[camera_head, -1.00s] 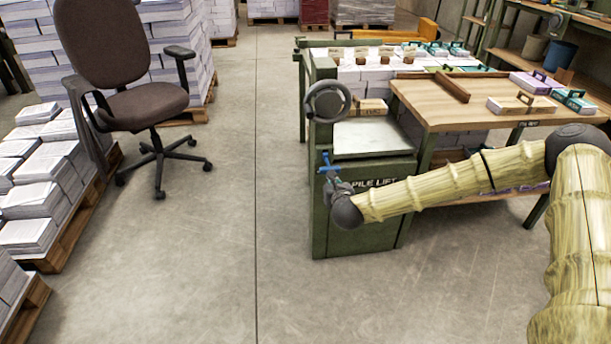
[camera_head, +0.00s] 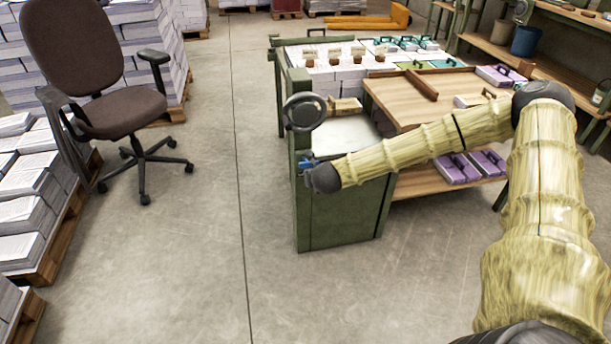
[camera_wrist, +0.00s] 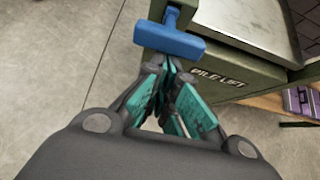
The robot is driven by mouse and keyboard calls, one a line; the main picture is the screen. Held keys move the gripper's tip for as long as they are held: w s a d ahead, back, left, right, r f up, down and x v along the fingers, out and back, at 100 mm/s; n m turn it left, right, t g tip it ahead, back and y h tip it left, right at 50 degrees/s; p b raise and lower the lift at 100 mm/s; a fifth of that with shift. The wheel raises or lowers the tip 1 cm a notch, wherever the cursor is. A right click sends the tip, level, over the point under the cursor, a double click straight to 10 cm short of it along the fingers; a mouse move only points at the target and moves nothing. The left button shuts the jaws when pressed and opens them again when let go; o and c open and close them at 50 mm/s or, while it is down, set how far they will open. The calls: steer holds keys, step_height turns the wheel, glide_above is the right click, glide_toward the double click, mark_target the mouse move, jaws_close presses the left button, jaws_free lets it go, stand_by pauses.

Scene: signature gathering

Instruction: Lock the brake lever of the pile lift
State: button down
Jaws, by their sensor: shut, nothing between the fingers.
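The pile lift (camera_head: 345,212) is a green cabinet with a handwheel (camera_head: 304,112) above its left front corner. The brake lever is a blue T-shaped handle on its front, partly behind my wrist in the head view (camera_head: 318,159). In the wrist view its blue crossbar (camera_wrist: 169,41) lies tilted near the top, with a short blue stem above it. My gripper (camera_wrist: 169,68) has teal finger pads, and its fingers are shut and empty. The tips are just below the crossbar in that view; whether they touch it I cannot tell. My wrist hides them in the head view.
A wooden-topped table (camera_head: 400,99) with purple boxes (camera_head: 470,166) on its lower shelf stands right of the lift. An office chair (camera_head: 118,105) and pallets of paper stacks (camera_head: 30,190) are at the left. The floor between chair and lift is clear.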

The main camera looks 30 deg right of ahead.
steer(key=shift+w+r, duration=0.2)
steer(key=shift+r, duration=0.15)
stand_by(0.3)
steer(key=shift+f, duration=0.1)
step_height(320, 180, down, 4)
steer(key=s+b, duration=0.2)
steer(key=b, duration=0.2)
steer(key=p+v, duration=0.1)
steer(key=v, duration=0.9)
steer(key=shift+w+r, duration=0.25)
steer(key=shift+r, duration=0.05)
steer(key=shift+a, duration=0.15)
